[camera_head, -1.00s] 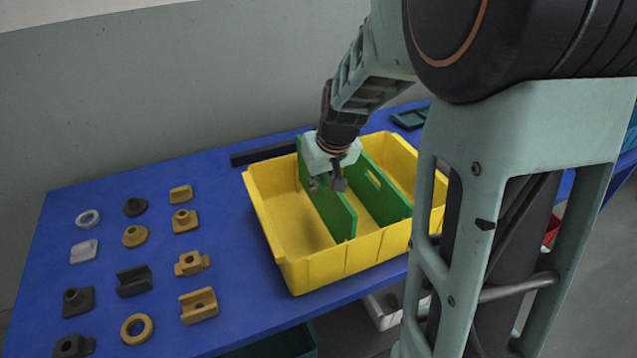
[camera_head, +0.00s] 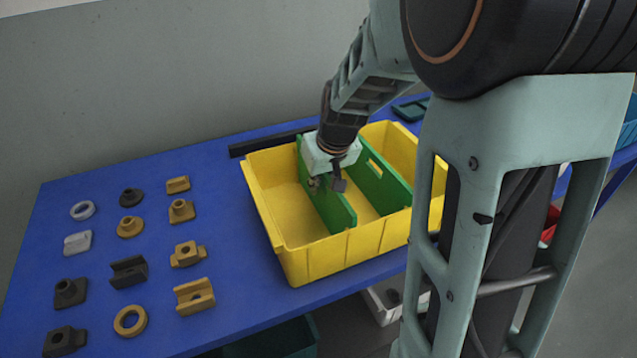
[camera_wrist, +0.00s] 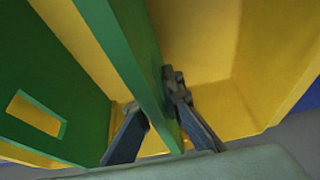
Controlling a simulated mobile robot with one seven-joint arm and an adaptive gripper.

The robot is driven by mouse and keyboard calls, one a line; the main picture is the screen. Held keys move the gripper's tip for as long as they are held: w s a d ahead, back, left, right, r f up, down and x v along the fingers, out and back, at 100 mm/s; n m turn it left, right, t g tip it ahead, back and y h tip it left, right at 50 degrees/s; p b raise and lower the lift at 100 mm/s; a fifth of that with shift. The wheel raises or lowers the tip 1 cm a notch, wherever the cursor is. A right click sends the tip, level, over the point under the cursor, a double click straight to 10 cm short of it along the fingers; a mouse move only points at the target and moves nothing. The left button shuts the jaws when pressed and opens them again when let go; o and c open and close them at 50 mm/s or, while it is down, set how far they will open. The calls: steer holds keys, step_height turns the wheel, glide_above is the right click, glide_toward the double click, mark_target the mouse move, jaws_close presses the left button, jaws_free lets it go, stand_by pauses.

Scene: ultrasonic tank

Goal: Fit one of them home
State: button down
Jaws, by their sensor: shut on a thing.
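A yellow bin (camera_head: 335,258) stands on the blue table with two green dividers across it. My gripper (camera_head: 326,183) is over the bin's middle, shut on the upper edge of the left divider (camera_head: 335,208). In the wrist view one finger lies on each side of that divider (camera_wrist: 128,58). The left divider is upright; its far end shows above the back rim and its near end reaches the front wall. Whether its lower edge is seated is hidden. The right divider (camera_head: 385,190), with a handle slot, stands apart inside the bin; it shows in the wrist view (camera_wrist: 75,120).
Several grey, black and ochre parts lie in rows on the left of the table (camera_head: 225,225), such as an ochre ring (camera_head: 131,320). A dark bar (camera_head: 265,144) lies behind the bin. The table is clear just left of the bin.

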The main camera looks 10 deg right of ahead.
steer(key=c, duration=2)
jaws_free()
steer(key=shift+v, duration=3.75)
